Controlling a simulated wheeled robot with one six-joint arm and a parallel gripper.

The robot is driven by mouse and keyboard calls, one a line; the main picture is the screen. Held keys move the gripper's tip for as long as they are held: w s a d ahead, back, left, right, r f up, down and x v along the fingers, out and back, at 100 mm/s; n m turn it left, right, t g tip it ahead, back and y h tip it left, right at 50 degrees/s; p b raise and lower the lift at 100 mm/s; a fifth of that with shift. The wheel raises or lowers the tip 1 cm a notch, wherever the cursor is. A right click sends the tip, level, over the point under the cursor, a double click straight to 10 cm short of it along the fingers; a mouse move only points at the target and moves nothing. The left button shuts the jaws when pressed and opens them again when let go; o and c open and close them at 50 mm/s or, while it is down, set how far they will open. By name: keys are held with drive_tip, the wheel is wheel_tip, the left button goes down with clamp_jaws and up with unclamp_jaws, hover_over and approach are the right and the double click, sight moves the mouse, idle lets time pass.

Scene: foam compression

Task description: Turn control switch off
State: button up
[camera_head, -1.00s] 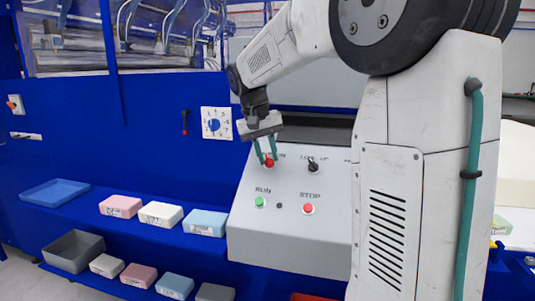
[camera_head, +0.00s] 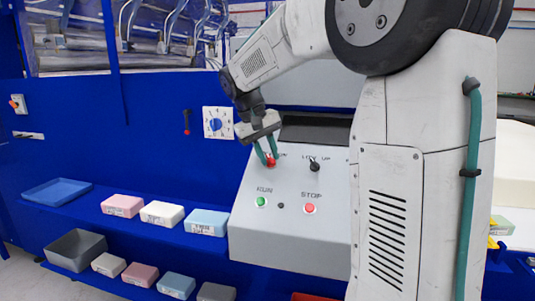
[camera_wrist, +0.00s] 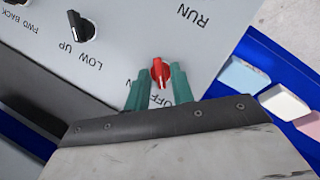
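The control switch is a red rotary knob (camera_wrist: 160,74) on the grey sloped panel (camera_head: 250,215), with a partly covered OFF/ON label beside it in the wrist view. It also shows in the head view (camera_head: 271,161). My gripper (camera_wrist: 160,90) points down at the knob with its two green fingers apart, one on each side of it. A gap shows between the fingers in the wrist view. I cannot tell whether either finger touches the knob. In the head view my gripper (camera_head: 266,158) is at the panel's upper left.
A black LOW/UP knob (camera_head: 314,165) is to the right of the red knob. A green RUN button (camera_head: 261,201) and a red STOP button (camera_head: 310,208) sit lower on the panel. Foam blocks (camera_head: 162,213) lie on the blue shelf to the left.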

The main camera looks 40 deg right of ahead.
drive_tip(key=shift+o, duration=0.5)
drive_tip(key=shift+r, duration=0.1)
drive_tip(key=v, duration=0.7)
drive_tip(key=shift+a+r, duration=0.15)
drive_tip(key=shift+r, duration=0.15)
drive_tip(key=shift+w, duration=0.1)
drive_tip(key=s+a+f+n+t+y, duration=0.1)
drive_tip(key=s+a+f, duration=0.3)
drive_tip(key=s, duration=0.5)
drive_tip(key=s+a+f+n+y, duration=0.1)
drive_tip(key=s+a+f, duration=0.4)
drive_tip(key=s, duration=0.5)
drive_tip(key=s+a+f+n+t+y, duration=0.1)
drive_tip(key=s+a+f, duration=0.4)
drive_tip(key=s, duration=0.4)
drive_tip(key=shift+s+f+t+y, duration=0.3)
drive_tip(key=shift+s+f+y, duration=0.1)
drive_tip(key=shift+f, duration=0.35)
